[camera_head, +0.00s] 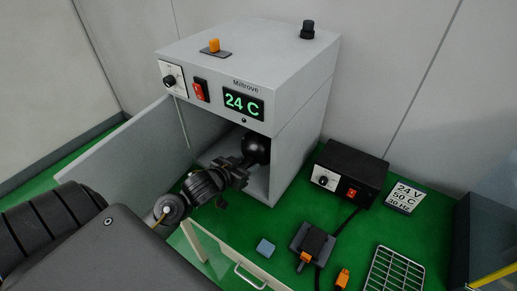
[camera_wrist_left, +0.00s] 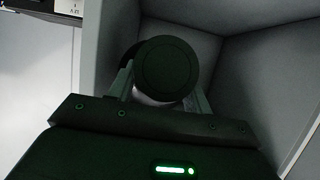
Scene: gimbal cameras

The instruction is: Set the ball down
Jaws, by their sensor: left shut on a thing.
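The dark ball (camera_head: 257,149) is in the open doorway of the grey cabinet (camera_head: 300,110), at the right side of the opening. My left gripper (camera_head: 243,163) reaches into the doorway from the front left and is shut on the ball. In the left wrist view the ball (camera_wrist_left: 168,66) shows as a dark round shape between the two fingers of the gripper (camera_wrist_left: 160,92), with grey cabinet walls around it. Whether the ball touches the cabinet floor cannot be told. My right gripper is not in view.
The cabinet door (camera_head: 125,150) stands open to the left.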

